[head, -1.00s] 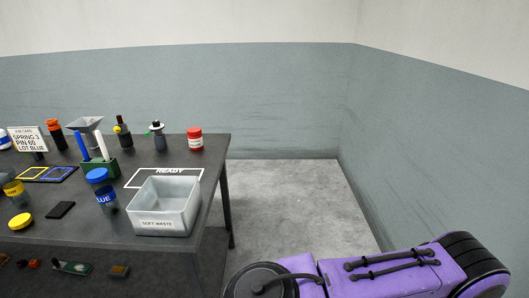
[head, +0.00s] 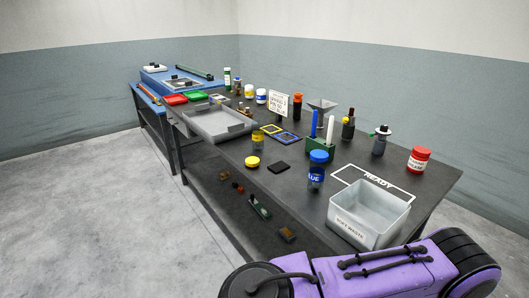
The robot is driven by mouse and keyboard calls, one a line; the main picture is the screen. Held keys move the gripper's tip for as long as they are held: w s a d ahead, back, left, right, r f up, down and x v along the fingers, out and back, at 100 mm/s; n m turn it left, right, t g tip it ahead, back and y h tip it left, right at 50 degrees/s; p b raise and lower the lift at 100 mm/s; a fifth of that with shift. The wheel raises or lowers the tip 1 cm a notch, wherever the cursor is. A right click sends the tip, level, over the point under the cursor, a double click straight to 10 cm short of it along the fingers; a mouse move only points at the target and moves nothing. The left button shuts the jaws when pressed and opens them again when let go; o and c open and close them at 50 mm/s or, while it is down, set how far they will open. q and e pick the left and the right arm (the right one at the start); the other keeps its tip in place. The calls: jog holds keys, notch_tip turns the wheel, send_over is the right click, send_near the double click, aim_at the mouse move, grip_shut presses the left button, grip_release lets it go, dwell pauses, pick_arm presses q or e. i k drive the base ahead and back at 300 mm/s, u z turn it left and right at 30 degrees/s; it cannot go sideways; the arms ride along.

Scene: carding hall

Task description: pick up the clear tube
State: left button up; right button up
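I cannot tell for sure which thing is the clear tube. A see-through container with a blue lid and blue label (head: 317,174) stands upright on the dark table, left of the soft waste bin. A second see-through container with a yellow label (head: 258,142) stands farther back to the left, and a yellow lid (head: 252,162) lies in front of it. A green holder (head: 320,149) behind the blue-lidded container holds an upright blue stick (head: 313,125) and a white one (head: 330,128). Neither of my grippers is in view; only a purple arm of mine shows at the lower right.
The grey soft waste bin (head: 367,215) stands near the dark table's (head: 225,165) right front. A red-lidded jar (head: 418,160) and a funnel (head: 322,111) stand behind. A grey tray (head: 215,124) and a blue bench (head: 147,97) are left. Floor (head: 85,205) at left is clear.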

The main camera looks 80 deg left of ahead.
aim_at(316, 171)
jog(key=u, duration=1.6)
jog(key=i, duration=0.05)
jog(key=u, duration=0.15)
